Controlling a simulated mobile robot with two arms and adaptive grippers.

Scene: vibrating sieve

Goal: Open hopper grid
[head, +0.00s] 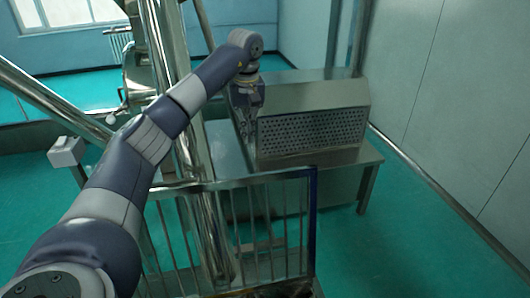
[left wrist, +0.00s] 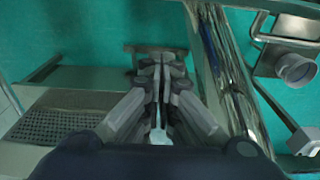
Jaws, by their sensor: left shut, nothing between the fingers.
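A steel hopper box (head: 310,92) stands on a steel table. Its front is a perforated grid panel (head: 312,133) that lies in place against the box, with no gap I can see. My left gripper (head: 250,138) points down at the left end of the box, just beside the grid's left edge. Whether it touches the box I cannot tell. In the left wrist view its fingers (left wrist: 160,70) are together and empty, and the perforated grid (left wrist: 70,124) lies to the left, apart from the fingers. My right gripper does not show.
A thick steel column (head: 172,50) rises left of the box. A steel railing (head: 260,178) stands in front of the table (head: 366,158). A wall (head: 455,100) runs along the right. Green floor (head: 380,240) lies free at the lower right.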

